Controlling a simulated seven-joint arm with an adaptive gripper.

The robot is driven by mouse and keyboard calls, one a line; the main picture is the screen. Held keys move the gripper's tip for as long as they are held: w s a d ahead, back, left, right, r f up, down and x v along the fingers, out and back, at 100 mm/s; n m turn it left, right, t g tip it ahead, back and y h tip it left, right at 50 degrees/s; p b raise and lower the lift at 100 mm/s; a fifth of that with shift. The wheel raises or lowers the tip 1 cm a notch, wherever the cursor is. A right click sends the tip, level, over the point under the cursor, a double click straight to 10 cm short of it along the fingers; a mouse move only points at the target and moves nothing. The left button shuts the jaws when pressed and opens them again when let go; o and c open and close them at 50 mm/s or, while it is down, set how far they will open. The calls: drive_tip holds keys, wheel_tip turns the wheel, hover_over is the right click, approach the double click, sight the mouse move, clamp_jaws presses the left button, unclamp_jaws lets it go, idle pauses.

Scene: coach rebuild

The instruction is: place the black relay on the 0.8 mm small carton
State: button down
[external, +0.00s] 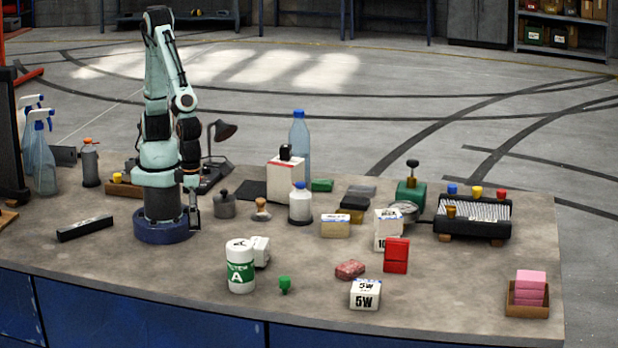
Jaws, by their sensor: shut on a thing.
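My gripper (194,212) points down low over the bench, just right of my base and left of a grey lidded pot (224,207). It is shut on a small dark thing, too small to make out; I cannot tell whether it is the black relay. No carton reads clearly as 0.8 mm. A tan carton (335,230) with a white label, too small to read, lies mid-bench. A white carton (388,218) with a partly hidden label stands to its right. A white carton marked 5W (365,295) is at the front. My gripper is well left of all of them.
A white bottle (300,204), a white can with a black cap (286,180) and a blue bottle (299,138) stand right of my gripper. A green-white tub (240,268) and a red box (396,256) are nearer the front. The front right bench is mostly clear.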

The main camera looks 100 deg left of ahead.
drive_tip(key=w+a+r+n, duration=0.4)
drive_tip(key=w+a+n, duration=0.3)
drive_tip(key=w+a, duration=0.25)
drive_tip(key=w+a+r+n, duration=0.1)
drive_tip(key=a+n, duration=0.2)
drive_tip(key=a, duration=0.5)
drive_tip(key=w+a+r+n, duration=0.15)
drive_tip(key=a+n, duration=0.25)
drive_tip(key=a, duration=0.5)
hover_over(335, 218)
drive_tip(key=f, duration=0.6)
drive_tip(key=s+f, duration=0.1)
drive_tip(key=f, duration=0.2)
drive_tip(key=shift+f, duration=0.3)
drive_tip(key=shift+w+a+f, duration=0.1)
drive_tip(key=shift+w+f, duration=0.3)
drive_tip(key=shift+f, duration=0.05)
drive_tip(key=shift+w+f, duration=0.15)
drive_tip(key=shift+f, duration=1.5)
drive_tip(key=shift+f, duration=0.15)
drive_tip(key=c, duration=0.8)
unclamp_jaws()
